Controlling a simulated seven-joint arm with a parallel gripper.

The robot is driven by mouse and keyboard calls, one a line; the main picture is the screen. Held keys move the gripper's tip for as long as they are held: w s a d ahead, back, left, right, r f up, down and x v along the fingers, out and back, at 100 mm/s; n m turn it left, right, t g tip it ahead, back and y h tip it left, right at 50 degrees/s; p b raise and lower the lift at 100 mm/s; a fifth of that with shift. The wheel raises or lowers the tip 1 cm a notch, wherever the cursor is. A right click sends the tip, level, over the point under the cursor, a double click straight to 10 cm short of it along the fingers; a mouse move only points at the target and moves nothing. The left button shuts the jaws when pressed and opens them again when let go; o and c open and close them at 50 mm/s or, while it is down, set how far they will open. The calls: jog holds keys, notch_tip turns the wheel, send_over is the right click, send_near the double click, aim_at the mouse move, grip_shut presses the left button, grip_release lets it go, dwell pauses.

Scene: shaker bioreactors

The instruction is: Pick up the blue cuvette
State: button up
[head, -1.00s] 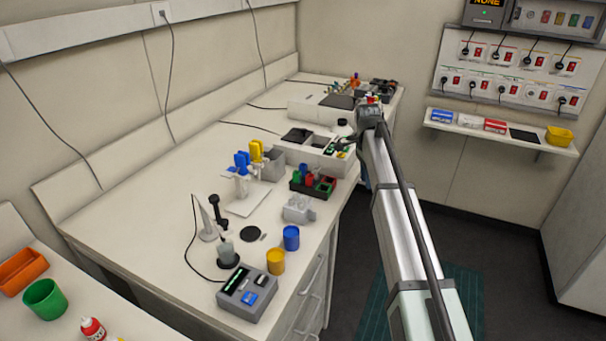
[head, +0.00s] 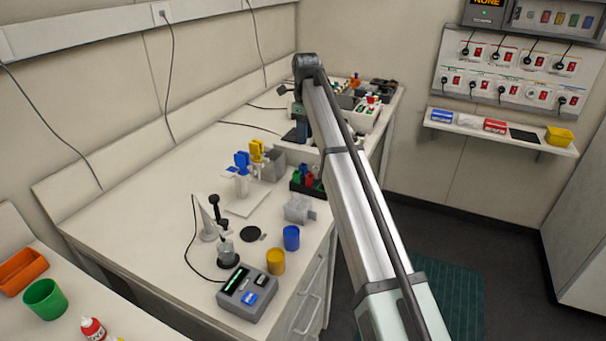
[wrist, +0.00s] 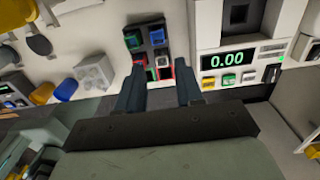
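The rack also shows in the head view (head: 297,188), partly covered by my arm. My gripper (wrist: 160,67) is open, its two dark fingers apart, with nothing seen held between them. In the wrist view the blue cuvette lies just beyond the fingertips, between their lines.
A balance reading 0.00 (wrist: 228,62) is right of the fingers. A clear block (wrist: 95,72), a blue cup (wrist: 66,89) and a yellow cup (wrist: 42,93) stand left. Blue and yellow upright holders (head: 242,163) stand left of the rack. The bench front edge is close by.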

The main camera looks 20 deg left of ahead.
send_over(303, 173)
jog(key=w, duration=0.1)
notch_tip(303, 173, down, 6)
jog(key=shift+a+f, duration=0.15)
jog(key=shift+f, duration=1.15)
jog(key=shift+a+f, duration=0.1)
jog(key=shift+f, duration=1.15)
jog(key=c, duration=0.6)
